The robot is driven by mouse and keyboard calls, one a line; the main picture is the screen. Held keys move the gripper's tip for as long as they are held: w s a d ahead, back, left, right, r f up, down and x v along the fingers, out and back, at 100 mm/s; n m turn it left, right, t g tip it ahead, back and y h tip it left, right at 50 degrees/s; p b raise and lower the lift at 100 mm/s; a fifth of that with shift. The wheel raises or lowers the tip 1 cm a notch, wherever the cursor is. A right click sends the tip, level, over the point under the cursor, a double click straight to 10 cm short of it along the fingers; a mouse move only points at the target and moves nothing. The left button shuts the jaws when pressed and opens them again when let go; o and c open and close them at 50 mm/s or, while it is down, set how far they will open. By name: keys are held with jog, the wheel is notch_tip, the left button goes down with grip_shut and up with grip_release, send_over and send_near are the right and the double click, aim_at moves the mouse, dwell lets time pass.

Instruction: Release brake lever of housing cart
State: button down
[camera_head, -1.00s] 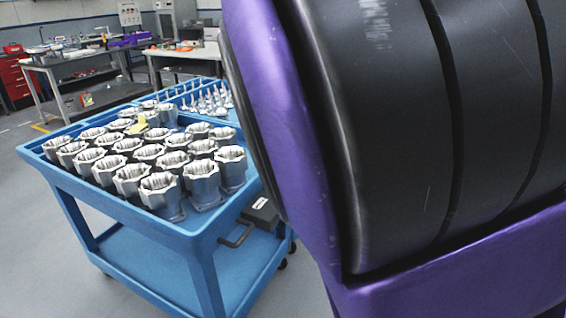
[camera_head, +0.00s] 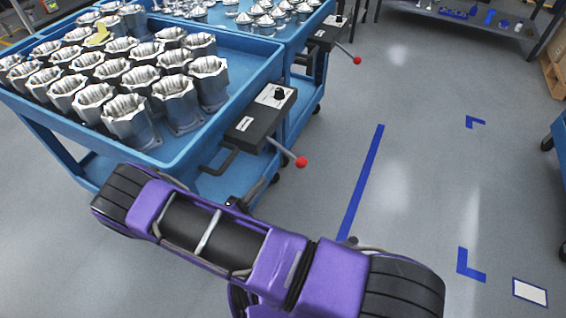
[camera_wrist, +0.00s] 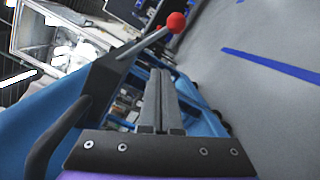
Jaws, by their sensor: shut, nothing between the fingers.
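The housing cart (camera_head: 215,135) is blue and carries several silver housings (camera_head: 128,120) in its tray, at the left of the head view. A black brake box (camera_head: 262,115) is on its right end. A grey lever (camera_head: 284,150) with a red knob (camera_head: 302,162) sticks out of it, down to the right. In the wrist view the lever (camera_wrist: 145,44) and its red knob (camera_wrist: 176,22) appear above my gripper (camera_wrist: 160,72). My gripper is shut and empty, its fingers apart from the lever in the picture; depth is unclear. I cannot make it out in the head view.
A second blue cart (camera_head: 303,60) with metal parts stands behind, with its own box and red-knobbed lever (camera_head: 357,61). A black handle (camera_head: 218,160) is below the near box. The floor to the right is open, with blue tape marks (camera_head: 362,185).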

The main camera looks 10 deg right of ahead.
aim_at(285, 151)
jog(key=f, duration=0.1)
jog(key=s+f+n, duration=0.1)
jog(key=f, duration=0.1)
jog(key=shift+s+a+f+t+y, duration=0.1)
jog(key=shift+s+a+t+y, duration=0.1)
jog(key=shift+t+y, duration=0.2)
jog(key=shift+w, duration=0.15)
jog(key=w+d+r, duration=0.2)
jog(key=w+d, duration=0.4)
jog(key=d, duration=0.3)
jog(key=shift+d+r, duration=0.15)
jog(key=shift+d, duration=0.15)
jog(key=shift+s+d+r+n, duration=0.1)
jog(key=shift+d+r+n, duration=0.1)
jog(key=shift+r+n, duration=0.15)
